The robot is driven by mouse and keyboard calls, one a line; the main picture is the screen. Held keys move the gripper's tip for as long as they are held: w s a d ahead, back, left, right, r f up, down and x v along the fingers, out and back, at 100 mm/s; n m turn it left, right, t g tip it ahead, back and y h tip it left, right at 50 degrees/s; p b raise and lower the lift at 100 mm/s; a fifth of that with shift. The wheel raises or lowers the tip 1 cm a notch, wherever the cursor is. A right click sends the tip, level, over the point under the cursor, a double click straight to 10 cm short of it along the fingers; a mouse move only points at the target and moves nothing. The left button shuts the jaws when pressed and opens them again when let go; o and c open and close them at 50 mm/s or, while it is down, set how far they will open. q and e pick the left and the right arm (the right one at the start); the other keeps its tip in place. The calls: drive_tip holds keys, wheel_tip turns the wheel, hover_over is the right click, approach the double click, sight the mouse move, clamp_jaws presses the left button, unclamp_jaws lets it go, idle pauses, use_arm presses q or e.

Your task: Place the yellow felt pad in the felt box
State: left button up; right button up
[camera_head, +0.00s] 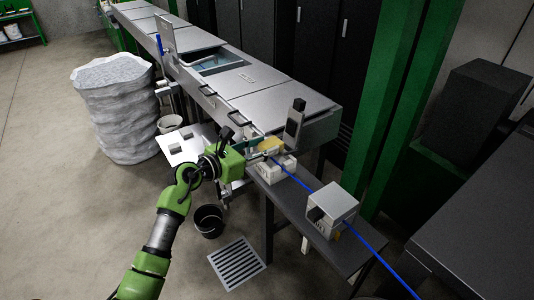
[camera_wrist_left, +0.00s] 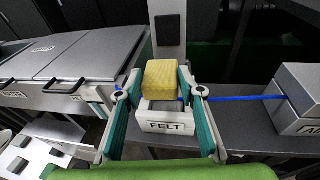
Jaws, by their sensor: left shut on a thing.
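The yellow felt pad (camera_wrist_left: 161,80) sits between the fingers of my left gripper (camera_wrist_left: 162,95), which is shut on it. In the left wrist view the pad is at the white box labelled FELT (camera_wrist_left: 166,123), over its top; I cannot tell whether it touches the box. In the head view the pad (camera_head: 270,145) shows just above the felt box (camera_head: 275,171), at the tip of my left gripper (camera_head: 262,152). The blue cable (camera_head: 310,185) runs past the felt box toward the lower right. My right gripper is not in view.
A silver box (camera_head: 333,204) stands on the dark bench (camera_head: 297,207), with the cable passing through it. A grey upright device (camera_head: 294,124) stands behind the felt box. Long metal troughs (camera_head: 245,80) extend to the upper left. A black bucket (camera_head: 208,221) is on the floor.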

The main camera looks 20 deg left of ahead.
use_arm(q)
drive_tip(key=shift+d+f, duration=0.15)
drive_tip(key=shift+f, duration=0.05)
drive_tip(key=f, duration=0.1)
drive_tip(key=f+p, duration=0.1)
drive_tip(key=f, duration=0.1)
drive_tip(key=shift+w+d, duration=0.2)
drive_tip(key=shift+d, duration=0.15)
drive_tip(key=shift+f, duration=0.45)
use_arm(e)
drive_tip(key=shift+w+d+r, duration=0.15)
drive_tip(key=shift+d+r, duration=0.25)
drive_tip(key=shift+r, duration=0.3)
use_arm(q)
drive_tip(key=shift+f, duration=0.1)
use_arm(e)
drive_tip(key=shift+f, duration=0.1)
use_arm(q)
drive_tip(key=shift+f, duration=0.15)
drive_tip(key=o, duration=0.8)
